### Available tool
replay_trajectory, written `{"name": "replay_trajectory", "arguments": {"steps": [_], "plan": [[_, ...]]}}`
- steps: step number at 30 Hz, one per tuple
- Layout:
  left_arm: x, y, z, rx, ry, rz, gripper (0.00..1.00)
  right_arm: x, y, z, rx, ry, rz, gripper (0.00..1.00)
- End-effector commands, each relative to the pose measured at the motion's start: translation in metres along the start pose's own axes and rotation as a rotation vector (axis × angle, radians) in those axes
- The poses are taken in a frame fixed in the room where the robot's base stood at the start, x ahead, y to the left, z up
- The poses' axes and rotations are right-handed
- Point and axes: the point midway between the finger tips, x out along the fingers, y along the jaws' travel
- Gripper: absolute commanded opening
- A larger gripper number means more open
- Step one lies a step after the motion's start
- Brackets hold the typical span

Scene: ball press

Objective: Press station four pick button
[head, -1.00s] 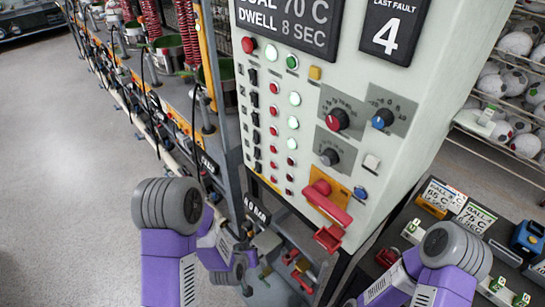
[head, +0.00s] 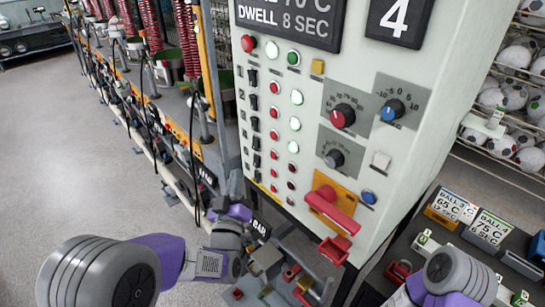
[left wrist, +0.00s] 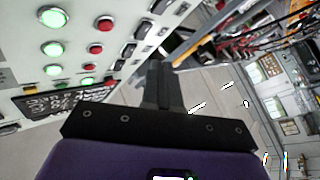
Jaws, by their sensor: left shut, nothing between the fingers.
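The white control panel (head: 350,85) fills the middle of the head view. Its left side has a column of black switches (head: 255,124), a column of small red buttons (head: 274,111) and a column of lit green ones (head: 295,124). Row labels are too small to read, so I cannot tell which button is the station four pick button. My left gripper (head: 236,186) is shut and empty near the panel's lower left edge. In the left wrist view its dark fingers (left wrist: 158,75) point past red buttons (left wrist: 103,22) and switches; contact cannot be told. My right gripper is not in view.
A red handle (head: 332,208) on an orange plate, a blue button (head: 369,197) and knobs (head: 342,116) stick out from the panel. Ball racks (head: 505,100) stand at right, a dark table with signs (head: 490,226) below. Open floor (head: 70,150) lies left.

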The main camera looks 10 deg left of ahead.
Motion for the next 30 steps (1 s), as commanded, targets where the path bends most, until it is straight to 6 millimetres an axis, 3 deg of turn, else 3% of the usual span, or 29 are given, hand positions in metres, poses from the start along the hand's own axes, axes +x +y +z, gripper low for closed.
{"name": "replay_trajectory", "arguments": {"steps": [5,17,21,30], "plan": [[0.006,0.004,0.005,0.002,-0.002,0.001,0.00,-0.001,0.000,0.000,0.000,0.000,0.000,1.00],[0.043,0.032,0.032,0.003,-0.003,0.002,0.00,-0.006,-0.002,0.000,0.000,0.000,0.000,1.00],[0.053,0.038,0.041,0.001,-0.001,0.000,0.00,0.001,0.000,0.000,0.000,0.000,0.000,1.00],[0.061,0.044,0.046,0.001,-0.003,-0.001,0.00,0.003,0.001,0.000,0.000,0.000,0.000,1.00]]}}
